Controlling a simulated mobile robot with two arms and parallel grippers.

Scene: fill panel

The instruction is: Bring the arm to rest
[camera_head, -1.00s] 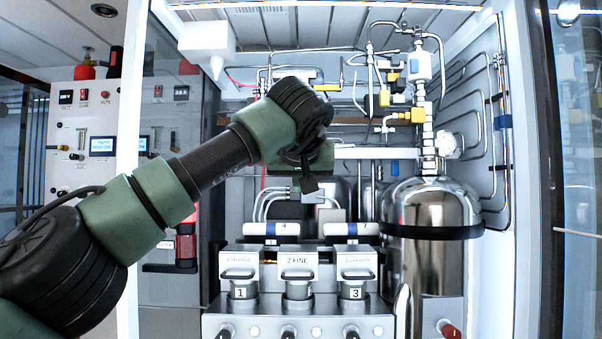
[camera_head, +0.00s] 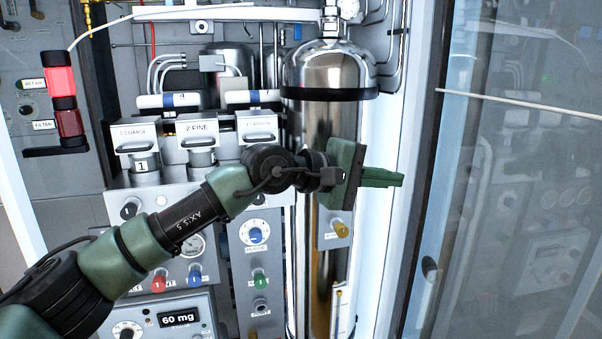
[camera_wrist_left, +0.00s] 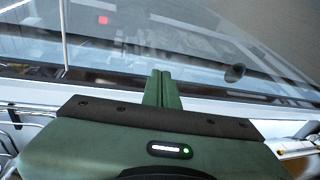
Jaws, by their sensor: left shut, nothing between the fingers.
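My left arm comes in from the lower left in the head view and reaches across the front of the panel. My left gripper (camera_head: 385,178) is green, points to the right and is shut and empty. It is in front of the tall steel cylinder's right side and the white frame edge. In the left wrist view its fingers (camera_wrist_left: 158,88) lie together, pointing toward the glass door and its sill. My right gripper is in neither view.
A tall steel cylinder (camera_head: 318,72) stands behind my wrist. Filter housings (camera_head: 198,135) labelled coarse and fine are to its left. A glass door (camera_head: 520,200) fills the right side.

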